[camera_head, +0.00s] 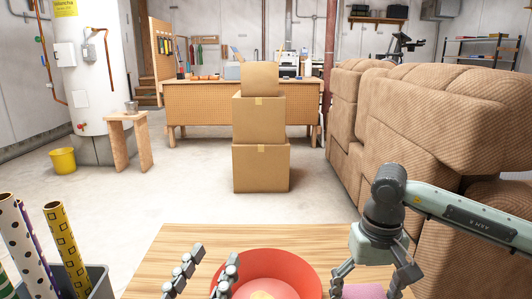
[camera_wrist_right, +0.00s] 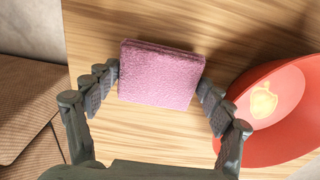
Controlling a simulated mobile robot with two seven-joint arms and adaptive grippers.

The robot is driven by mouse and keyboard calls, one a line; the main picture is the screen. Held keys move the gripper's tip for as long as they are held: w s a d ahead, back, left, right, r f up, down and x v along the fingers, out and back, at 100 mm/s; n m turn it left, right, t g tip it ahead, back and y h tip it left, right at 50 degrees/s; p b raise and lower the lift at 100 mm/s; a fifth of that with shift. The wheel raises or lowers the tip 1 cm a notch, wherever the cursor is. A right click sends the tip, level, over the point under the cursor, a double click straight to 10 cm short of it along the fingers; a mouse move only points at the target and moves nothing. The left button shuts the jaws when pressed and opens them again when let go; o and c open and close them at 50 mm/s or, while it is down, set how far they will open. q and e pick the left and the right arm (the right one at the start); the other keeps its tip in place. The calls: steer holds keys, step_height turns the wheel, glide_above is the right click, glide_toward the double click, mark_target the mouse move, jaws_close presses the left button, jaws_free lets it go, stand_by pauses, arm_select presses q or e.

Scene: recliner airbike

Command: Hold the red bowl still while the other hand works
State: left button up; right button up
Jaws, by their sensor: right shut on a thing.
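The red bowl (camera_head: 293,270) sits on the wooden table, cut off by the lower edge of the head view. It also shows at the right of the right wrist view (camera_wrist_right: 252,135), with a yellowish, fruit-shaped patch inside. My left gripper (camera_head: 205,274) has its fingers apart at the bowl's left side; one finger overlaps the rim, and I cannot tell whether it touches. My right gripper (camera_wrist_right: 161,82) is shut on a pink sponge (camera_wrist_right: 160,75), beside the bowl over the table. The sponge also shows low in the head view (camera_head: 363,291).
The wooden table (camera_head: 185,237) is bare behind the bowl. A grey bin (camera_head: 97,276) with patterned rolls (camera_head: 62,240) stands at the left. A brown recliner sofa (camera_head: 435,115) is close on the right, behind my right arm. Stacked cardboard boxes (camera_head: 260,167) stand farther back.

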steer(key=shift+w+a+r, duration=0.1)
steer(key=shift+w+r, duration=0.15)
steer(key=shift+r, duration=0.1)
steer(key=w+a+r+m, duration=0.1)
steer(key=w+a+r, duration=0.4)
steer(key=r, duration=0.5)
steer(key=s+a+r+n, duration=0.1)
steer(key=s+a+r, duration=0.1)
steer(key=a+r, duration=0.35)
steer(key=s+a+r, duration=0.1)
steer(key=a+r, duration=0.2)
steer(key=a, duration=0.5)
steer(key=f, duration=0.4)
steer(key=shift+s+d+f, duration=0.15)
steer(key=shift+d+f, duration=0.05)
steer(key=shift+f, duration=0.15)
arm_select(q)
steer(key=shift+c, duration=0.4)
